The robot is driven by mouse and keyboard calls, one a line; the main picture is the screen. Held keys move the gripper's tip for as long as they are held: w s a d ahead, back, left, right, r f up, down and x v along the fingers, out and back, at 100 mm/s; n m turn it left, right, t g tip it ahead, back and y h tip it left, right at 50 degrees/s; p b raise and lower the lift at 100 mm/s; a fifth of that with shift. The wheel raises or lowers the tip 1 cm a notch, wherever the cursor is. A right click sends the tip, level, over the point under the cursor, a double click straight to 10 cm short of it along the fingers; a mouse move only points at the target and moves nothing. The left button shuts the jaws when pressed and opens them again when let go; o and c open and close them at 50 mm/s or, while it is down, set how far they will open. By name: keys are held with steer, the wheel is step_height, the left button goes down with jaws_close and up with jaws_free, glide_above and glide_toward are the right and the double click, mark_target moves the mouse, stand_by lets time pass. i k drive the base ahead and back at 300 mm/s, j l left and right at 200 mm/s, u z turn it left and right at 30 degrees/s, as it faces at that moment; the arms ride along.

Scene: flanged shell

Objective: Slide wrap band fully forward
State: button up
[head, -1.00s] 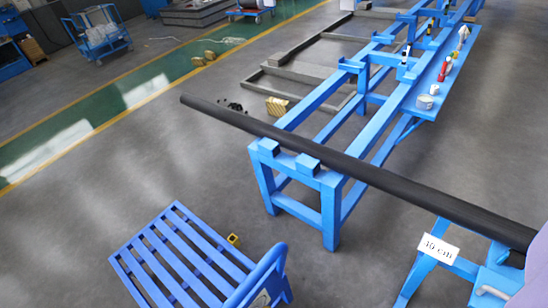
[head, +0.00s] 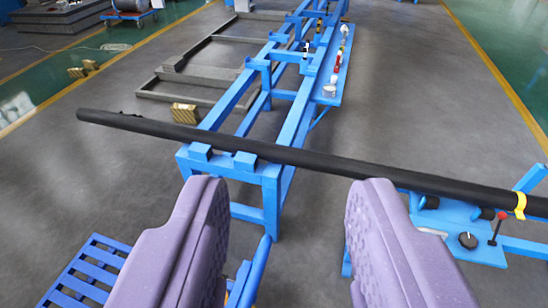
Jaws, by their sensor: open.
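A yellow band (head: 520,206), which looks like the wrap band, sits around a long black bar (head: 300,157) near its right end in view. The bar lies across the picture over blue supports, sloping down to the right. My gripper (head: 287,190) is open, with two purple fingers wide apart and nothing between them. Its fingertips are in front of the bar in the picture, left of the band and apart from it. The bar's right end runs out of the picture.
A long blue frame (head: 290,128) runs away behind the bar, with small items on its side shelf. At lower right are a red-knobbed lever (head: 501,216) and a black knob (head: 467,240) on a blue stand. A blue slatted cart (head: 75,275) is at lower left. Grey floor is open right.

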mark_target(520, 215)
steer(key=z, duration=1.8)
steer(key=i+j+z, duration=0.1)
steer(key=i+z, duration=0.3)
steer(key=i+j+z, duration=0.25)
steer(key=z, duration=0.15)
steer(key=i+j, duration=0.5)
steer(key=i+j+z, duration=0.1)
steer(key=i+j, duration=0.35)
steer(key=j, duration=0.15)
steer(key=i+j, duration=0.45)
steer(key=i+j+z, duration=0.05)
steer(key=j, duration=0.05)
